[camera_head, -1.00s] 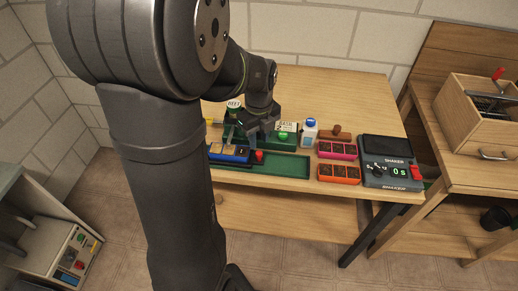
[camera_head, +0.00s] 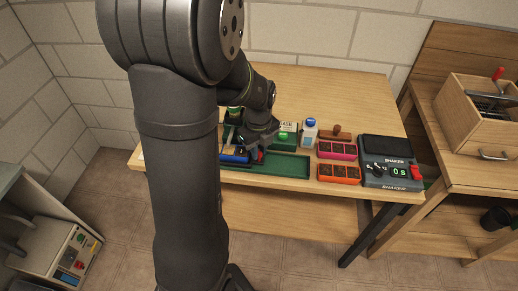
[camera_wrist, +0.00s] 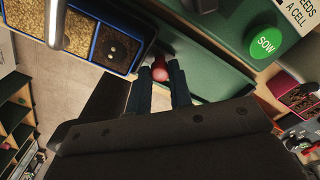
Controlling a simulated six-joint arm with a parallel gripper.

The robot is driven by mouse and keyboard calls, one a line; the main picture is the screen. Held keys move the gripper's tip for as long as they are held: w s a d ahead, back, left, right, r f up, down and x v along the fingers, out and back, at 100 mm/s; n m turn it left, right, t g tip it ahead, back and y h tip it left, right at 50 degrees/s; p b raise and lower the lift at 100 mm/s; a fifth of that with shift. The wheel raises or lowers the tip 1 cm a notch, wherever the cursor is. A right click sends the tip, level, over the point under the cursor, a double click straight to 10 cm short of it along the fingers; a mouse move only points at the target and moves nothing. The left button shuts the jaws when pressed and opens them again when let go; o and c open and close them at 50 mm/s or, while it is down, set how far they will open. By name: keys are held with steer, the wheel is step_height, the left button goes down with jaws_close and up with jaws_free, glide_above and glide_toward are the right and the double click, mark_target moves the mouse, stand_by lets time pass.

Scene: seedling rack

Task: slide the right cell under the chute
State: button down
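A blue carrier (camera_head: 234,156) with cells sits in a green tray (camera_head: 280,170), partly hidden by my arm in the head view. In the wrist view the blue carrier (camera_wrist: 99,38) has tan grains in its left cells and dark soil with a few seeds in its right cell (camera_wrist: 116,48). A red knob (camera_wrist: 160,73) sticks out at its right end. My gripper (camera_wrist: 161,80) has its fingers apart, one on each side of the knob; any contact is unclear. A grey metal tube (camera_wrist: 55,20), probably the chute, hangs over the left cells.
A green box with a SOW button (camera_wrist: 266,44) stands behind the tray. To the right are a white bottle (camera_head: 310,131), a pink cell tray (camera_head: 337,150), an orange cell tray (camera_head: 338,173) and a shaker (camera_head: 390,170). The green tray is empty right of the knob.

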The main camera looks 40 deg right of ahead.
steer(key=shift+w+a, duration=1.55)
steer(key=c, duration=1.6)
jaws_free()
steer(key=shift+w+a, duration=0.1)
steer(key=shift+o, duration=0.2)
steer(key=shift+r, duration=0.55)
step_height(320, 180, up, 16)
steer(key=shift+r, duration=0.2)
step_height(320, 180, up, 8)
glide_above(244, 151)
